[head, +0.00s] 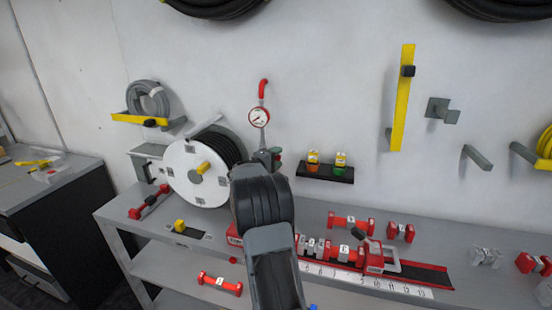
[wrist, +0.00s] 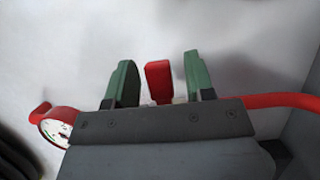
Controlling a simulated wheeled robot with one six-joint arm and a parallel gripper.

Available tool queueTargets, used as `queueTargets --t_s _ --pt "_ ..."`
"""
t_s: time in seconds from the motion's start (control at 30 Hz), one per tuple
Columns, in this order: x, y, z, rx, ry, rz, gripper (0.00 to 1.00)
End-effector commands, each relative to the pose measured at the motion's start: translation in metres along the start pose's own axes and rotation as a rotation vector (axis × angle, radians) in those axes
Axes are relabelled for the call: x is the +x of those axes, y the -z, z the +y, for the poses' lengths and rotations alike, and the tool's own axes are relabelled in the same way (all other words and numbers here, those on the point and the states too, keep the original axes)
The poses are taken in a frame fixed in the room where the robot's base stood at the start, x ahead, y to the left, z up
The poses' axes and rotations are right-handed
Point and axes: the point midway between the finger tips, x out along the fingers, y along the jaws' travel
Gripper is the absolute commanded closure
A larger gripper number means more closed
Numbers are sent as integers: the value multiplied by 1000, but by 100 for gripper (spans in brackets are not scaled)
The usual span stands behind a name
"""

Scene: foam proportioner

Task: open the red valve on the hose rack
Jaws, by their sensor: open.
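The red valve handle (wrist: 158,80) stands between the two green fingers of my gripper (wrist: 160,82) in the wrist view. The gripper is open, with a visible gap on each side of the handle. The handle's lower end is hidden behind the gripper body. In the head view my gripper (head: 268,158) is at the wall fitting just below the round pressure gauge (head: 259,117). My arm hides most of the valve there. The gauge also shows at the left of the wrist view (wrist: 56,128), with a red pipe on the right (wrist: 270,100).
A hose reel with a white disc (head: 185,168) stands close to the left of my arm. A small black shelf (head: 325,174) with yellow-topped items is on the wall to the right. The grey bench (head: 480,240) below holds red parts and a numbered strip (head: 400,288).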

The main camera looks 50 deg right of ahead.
Motion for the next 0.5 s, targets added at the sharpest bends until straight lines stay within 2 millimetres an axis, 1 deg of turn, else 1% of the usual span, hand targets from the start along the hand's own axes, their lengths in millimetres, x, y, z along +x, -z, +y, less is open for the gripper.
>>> queueTargets --t_s 0.13,0.5 --pt "0 0 0 0 0 0 51" --pt "0 0 0 0 0 0 86"
